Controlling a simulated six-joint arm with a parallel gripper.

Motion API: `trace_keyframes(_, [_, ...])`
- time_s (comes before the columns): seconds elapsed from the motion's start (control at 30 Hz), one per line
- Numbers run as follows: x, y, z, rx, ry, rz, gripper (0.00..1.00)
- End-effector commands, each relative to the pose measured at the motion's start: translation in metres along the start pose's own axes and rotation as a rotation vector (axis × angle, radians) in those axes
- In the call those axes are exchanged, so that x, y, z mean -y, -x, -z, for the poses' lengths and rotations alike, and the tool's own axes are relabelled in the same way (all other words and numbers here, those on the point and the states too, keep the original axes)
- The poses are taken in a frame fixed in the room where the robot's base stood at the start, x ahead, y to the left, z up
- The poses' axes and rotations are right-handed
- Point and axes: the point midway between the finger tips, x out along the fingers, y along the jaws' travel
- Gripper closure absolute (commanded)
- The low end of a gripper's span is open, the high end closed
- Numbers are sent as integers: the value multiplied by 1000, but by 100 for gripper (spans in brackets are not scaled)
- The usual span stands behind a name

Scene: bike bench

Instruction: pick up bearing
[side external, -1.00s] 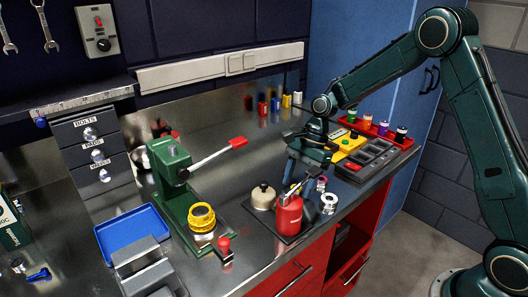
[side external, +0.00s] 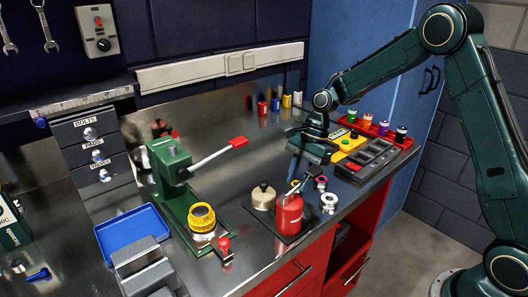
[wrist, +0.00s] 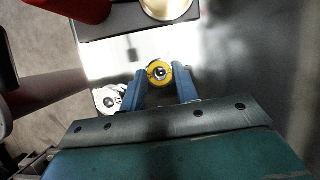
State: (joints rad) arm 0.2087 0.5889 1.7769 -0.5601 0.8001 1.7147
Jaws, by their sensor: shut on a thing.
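In the wrist view, a small round bearing with a yellow ring and a dark centre (wrist: 159,74) sits between the blue fingertips of my gripper (wrist: 160,76). The fingers are shut on it. In the side view my gripper (side external: 299,172) is above the bench, behind the red can; I cannot clearly make out the held bearing there. A silver-white bearing (side external: 329,203) stands on the bench to the right of the red can; a pale bearing also shows in the wrist view (wrist: 108,99), beside the left finger. A pink-ringed bearing (side external: 321,183) lies behind the silver one.
A red can (side external: 289,215) and a round cream-topped pot (side external: 263,196) stand on a dark mat close by. A grey organiser (side external: 377,160) and red rack lie to the right.

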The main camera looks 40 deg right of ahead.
Motion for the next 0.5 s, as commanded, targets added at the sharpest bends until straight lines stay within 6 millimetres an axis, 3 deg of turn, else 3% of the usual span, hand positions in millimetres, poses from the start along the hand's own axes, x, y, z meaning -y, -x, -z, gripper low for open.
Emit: trace_keyframes(0.5, [1,68,-28,0,2,4,92])
